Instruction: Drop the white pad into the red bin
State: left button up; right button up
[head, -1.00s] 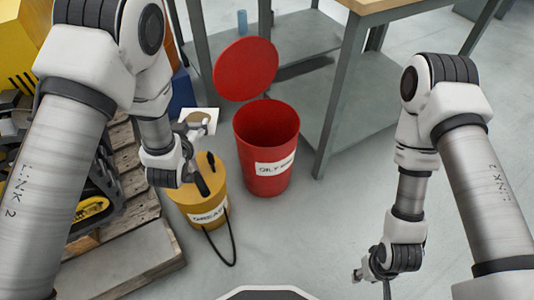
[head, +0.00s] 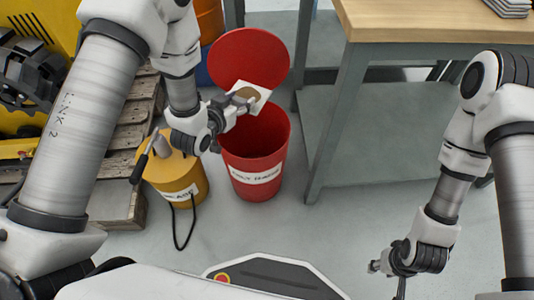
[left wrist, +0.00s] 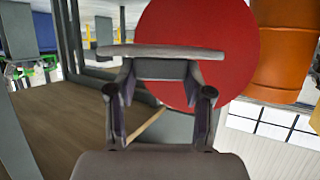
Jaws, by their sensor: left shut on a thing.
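The white pad (head: 262,91) has a brown stain on its face. My left gripper (head: 238,104) is shut on its edge and holds it above the back left part of the red bin's mouth. The red bin (head: 252,170) stands on the floor with a white label and its round red lid (head: 240,52) raised behind. In the left wrist view the pad (left wrist: 160,51) shows nearly edge-on across the fingers, with the lid (left wrist: 225,35) beyond. My right gripper (head: 388,276) hangs low at the right, apart from the bin; its jaw opening is unclear.
A yellow can (head: 180,180) with a black hose stands just left of the bin. A workbench (head: 430,25) with grey legs and a lower shelf is at the right. A wooden pallet (head: 115,140) is at the left. Floor in front of the bin is clear.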

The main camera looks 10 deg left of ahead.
pick_arm(q)
jog(key=shift+s+a+f, duration=0.1)
jog(key=shift+a+f, duration=0.05)
jog(key=shift+f, duration=0.3)
notch_tip(320, 180, down, 5)
jog(key=b, duration=0.5)
jog(key=shift+f, duration=0.15)
jog(key=o, duration=1.2)
jog(key=v, duration=0.7)
jog(key=shift+s+a, duration=0.1)
jog(key=shift+s, duration=0.1)
